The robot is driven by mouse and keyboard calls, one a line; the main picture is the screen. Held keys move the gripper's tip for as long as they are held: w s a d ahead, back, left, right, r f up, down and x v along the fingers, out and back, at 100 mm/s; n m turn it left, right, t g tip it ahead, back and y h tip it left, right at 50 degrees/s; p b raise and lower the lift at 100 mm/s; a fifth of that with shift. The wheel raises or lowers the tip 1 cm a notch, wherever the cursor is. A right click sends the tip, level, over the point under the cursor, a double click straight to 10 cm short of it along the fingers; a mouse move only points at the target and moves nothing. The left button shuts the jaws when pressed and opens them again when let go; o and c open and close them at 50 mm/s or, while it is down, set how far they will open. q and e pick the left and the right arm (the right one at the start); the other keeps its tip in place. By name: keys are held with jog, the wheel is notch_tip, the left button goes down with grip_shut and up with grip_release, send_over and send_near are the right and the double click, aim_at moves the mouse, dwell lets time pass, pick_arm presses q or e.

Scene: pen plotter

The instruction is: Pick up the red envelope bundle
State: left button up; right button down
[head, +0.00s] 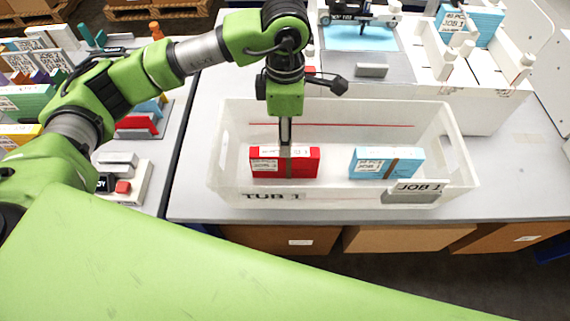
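The red envelope bundle (304,164) stands upright in the white translucent tub marked TUB 1 (330,197), in its left half. It has a white label and a tan band around its middle. My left gripper (286,148) reaches down into the tub from above. Its fingers are at the top edge of the red bundle, near the band. They show nearly edge-on, so I cannot tell whether they are open or closed on it. The bundle appears to rest on the tub floor. My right gripper is not in view.
A blue bundle (405,163) stands in the tub's right half, behind a JOB 1 tag (416,191). The tub walls surround both bundles. The plotter machine (455,100) is behind the tub. Racks of colored bundles (28,100) stand on the left table.

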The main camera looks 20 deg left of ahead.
aim_at(285, 163)
pick_arm(q)
notch_tip(285, 163, down, 8)
jog(key=shift+r+p, duration=0.25)
jog(key=shift+p, duration=0.45)
notch_tip(285, 163, down, 4)
jog(key=shift+s+f+p, duration=0.1)
jog(key=shift+p, duration=0.85)
jog(key=shift+f, duration=0.55)
grip_shut()
